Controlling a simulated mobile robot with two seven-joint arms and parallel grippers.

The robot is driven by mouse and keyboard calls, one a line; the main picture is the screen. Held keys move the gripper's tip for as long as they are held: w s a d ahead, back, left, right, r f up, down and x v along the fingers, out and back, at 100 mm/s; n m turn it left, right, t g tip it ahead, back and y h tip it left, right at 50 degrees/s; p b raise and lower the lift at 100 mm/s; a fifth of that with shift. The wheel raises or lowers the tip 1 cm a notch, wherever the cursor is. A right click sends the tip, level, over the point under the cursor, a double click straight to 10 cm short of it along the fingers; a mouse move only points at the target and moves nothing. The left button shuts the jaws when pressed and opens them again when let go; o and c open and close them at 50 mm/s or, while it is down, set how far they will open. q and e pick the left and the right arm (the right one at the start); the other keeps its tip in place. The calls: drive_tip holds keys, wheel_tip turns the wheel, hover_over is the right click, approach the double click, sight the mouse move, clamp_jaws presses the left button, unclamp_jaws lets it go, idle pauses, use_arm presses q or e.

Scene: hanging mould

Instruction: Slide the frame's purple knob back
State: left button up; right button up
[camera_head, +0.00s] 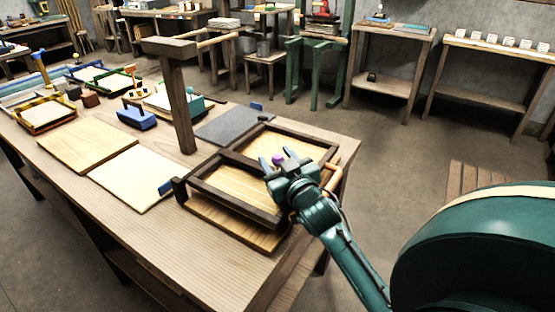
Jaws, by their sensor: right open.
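The purple knob (278,159) sits near the middle of the dark wooden frame (205,198) at the right end of the workbench. My right gripper (279,163) reaches in from the lower right, with its two fingers apart on either side of the knob. I cannot tell whether the fingers touch it. The gripper hides the knob's lower part and part of the frame's bars. My left gripper does not show.
A dark wooden post with a crossarm (178,100) rises from the bench behind the frame. A grey slab (229,125), a pale board (131,178) and a blue block (136,118) lie nearby. Floor is open beyond the bench (250,275).

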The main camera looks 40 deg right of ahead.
drive_tip(key=shift+s, duration=0.1)
drive_tip(key=shift+s+a, duration=0.1)
drive_tip(key=shift+s, duration=0.15)
drive_tip(key=s+a, duration=0.2)
drive_tip(key=s, duration=1)
drive_tip(key=shift+s+a, duration=0.15)
drive_tip(key=shift+a, duration=0.05)
drive_tip(key=shift+o, duration=0.2)
